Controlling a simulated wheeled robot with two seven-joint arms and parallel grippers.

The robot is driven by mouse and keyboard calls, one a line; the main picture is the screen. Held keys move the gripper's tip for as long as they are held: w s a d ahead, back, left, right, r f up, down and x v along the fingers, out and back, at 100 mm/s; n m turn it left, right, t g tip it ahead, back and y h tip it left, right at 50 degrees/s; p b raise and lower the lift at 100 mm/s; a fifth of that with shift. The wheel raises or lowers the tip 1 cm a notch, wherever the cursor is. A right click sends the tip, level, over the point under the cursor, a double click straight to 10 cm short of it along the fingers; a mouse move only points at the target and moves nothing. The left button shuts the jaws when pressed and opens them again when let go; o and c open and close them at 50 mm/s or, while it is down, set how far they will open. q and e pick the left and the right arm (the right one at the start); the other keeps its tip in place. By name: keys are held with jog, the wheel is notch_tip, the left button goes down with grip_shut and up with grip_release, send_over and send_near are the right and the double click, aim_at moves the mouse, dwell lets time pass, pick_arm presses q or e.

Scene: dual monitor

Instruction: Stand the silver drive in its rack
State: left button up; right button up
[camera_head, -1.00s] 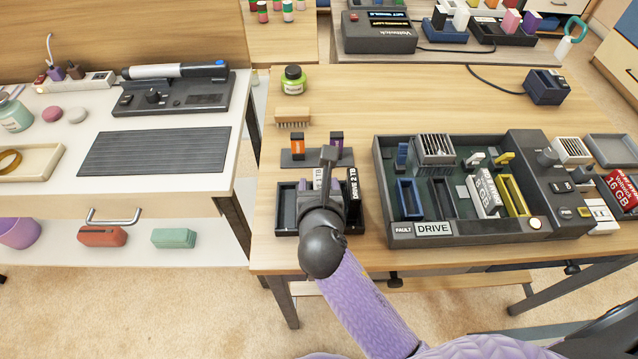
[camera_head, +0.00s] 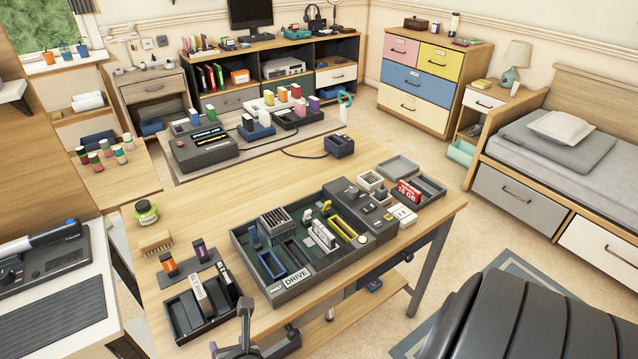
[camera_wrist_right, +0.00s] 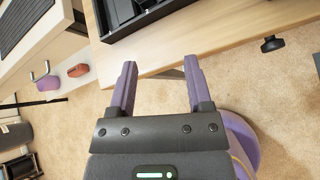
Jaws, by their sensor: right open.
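The silver drive (camera_head: 201,294), with a pale label on its top edge, stands upright in the middle of the black rack (camera_head: 178,328) at the table's near left corner. A black drive (camera_head: 229,287) stands to its right in the same rack. The rack's left slot looks empty. My right gripper (camera_head: 240,347) is below the rack, at the near table edge, apart from the drive and partly cut off. The right wrist view shows its purple fingers (camera_wrist_right: 160,88) open with nothing between them; a rack corner (camera_wrist_right: 128,22) shows beyond. My left gripper is not in view.

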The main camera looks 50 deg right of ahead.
jog(key=s+d+f+m+g+y, duration=0.15)
jog(key=s+f+m+g, duration=0.45)
jog(key=s+f+m, duration=0.9)
jog(key=s+f+m+g, duration=0.2)
jog(key=s+m, duration=0.3)
jog(key=s, duration=0.5)
jog(key=s+d+f+m+g, duration=0.1)
jog(key=s+f+m, duration=0.2)
jog(key=s+m, duration=0.3)
jog(key=s+y, duration=0.1)
jog(key=s, duration=0.3)
jog(key=shift+d+f+g, duration=0.3)
jog(key=shift+f+g, duration=0.05)
jog(key=shift+g, duration=0.05)
jog(key=shift+s, duration=0.1)
